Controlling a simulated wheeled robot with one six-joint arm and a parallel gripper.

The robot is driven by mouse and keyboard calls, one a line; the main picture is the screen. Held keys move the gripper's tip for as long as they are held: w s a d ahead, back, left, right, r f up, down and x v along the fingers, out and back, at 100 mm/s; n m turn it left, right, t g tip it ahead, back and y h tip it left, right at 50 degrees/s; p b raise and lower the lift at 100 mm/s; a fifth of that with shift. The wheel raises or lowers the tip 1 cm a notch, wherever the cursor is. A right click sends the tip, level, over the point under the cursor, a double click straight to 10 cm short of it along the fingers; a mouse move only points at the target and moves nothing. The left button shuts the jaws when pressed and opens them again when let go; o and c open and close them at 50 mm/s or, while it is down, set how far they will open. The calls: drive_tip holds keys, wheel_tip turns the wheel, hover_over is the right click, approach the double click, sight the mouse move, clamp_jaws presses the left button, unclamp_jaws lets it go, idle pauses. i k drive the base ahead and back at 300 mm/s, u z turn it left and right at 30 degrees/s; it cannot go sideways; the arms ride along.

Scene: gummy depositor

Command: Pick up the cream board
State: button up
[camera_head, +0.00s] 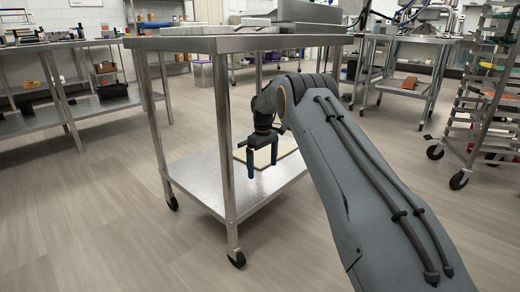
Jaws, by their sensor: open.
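The cream board (284,147) lies flat on the lower shelf (203,177) of a steel table on casters. It is partly hidden behind my gripper and arm. My gripper (262,174) points down with its two blue fingers apart and nothing between them. In the picture it overlaps the left part of the board, in front of it. I cannot tell how high it is above the shelf.
The table's top (200,44) is above my gripper, and its near leg (227,150) stands close to the left of it. A wheeled rack (492,100) stands at right. Open floor (90,190) lies at left.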

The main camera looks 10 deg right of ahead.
sight(262, 157)
drive_tip(key=i, duration=1.5)
